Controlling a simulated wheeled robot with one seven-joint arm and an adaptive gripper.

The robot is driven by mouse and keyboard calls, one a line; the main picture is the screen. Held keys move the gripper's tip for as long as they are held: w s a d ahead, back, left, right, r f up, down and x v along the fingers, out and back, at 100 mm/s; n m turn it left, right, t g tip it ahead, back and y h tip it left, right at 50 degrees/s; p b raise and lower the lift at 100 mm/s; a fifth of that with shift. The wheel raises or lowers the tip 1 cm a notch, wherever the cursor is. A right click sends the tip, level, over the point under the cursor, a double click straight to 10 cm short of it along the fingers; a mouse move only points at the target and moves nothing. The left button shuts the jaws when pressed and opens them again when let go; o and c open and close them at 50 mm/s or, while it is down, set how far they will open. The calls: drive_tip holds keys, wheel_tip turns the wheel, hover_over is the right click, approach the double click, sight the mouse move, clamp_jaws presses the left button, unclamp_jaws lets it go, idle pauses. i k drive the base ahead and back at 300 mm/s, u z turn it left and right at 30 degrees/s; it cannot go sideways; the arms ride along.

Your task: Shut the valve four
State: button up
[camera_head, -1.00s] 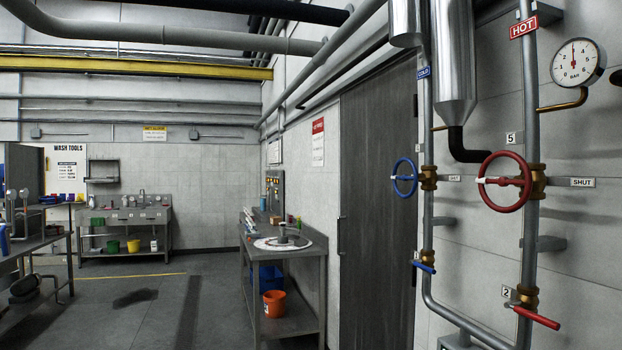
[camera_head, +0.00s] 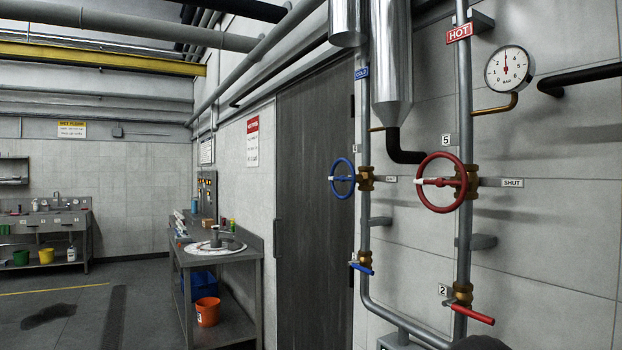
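No tag reading 4 can be made out. A red handwheel (camera_head: 441,183) on the HOT pipe has tag 5 (camera_head: 446,140) above it and a SHUT plate (camera_head: 512,183) to its right. A blue handwheel (camera_head: 342,178) sits on the COLD pipe to the left; its own tag is edge-on and unreadable, with a small plate at its right. Below, a red lever (camera_head: 473,315) by tag 2 (camera_head: 444,290) sticks out right, across its pipe. A blue lever (camera_head: 362,268) crosses the cold pipe; its tag is unreadable.
A pressure gauge (camera_head: 509,68) hangs at upper right beside a black pipe. A grey door (camera_head: 315,200) is left of the pipes. A steel bench (camera_head: 220,256) with an orange bucket (camera_head: 207,311) stands along the wall. The floor (camera_head: 90,310) at left is mostly clear.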

sight(342, 178)
drive_tip(key=i, duration=0.35)
drive_tip(key=u, duration=1.55)
drive_tip(key=i, duration=3.55)
drive_tip(key=z, duration=3.95)
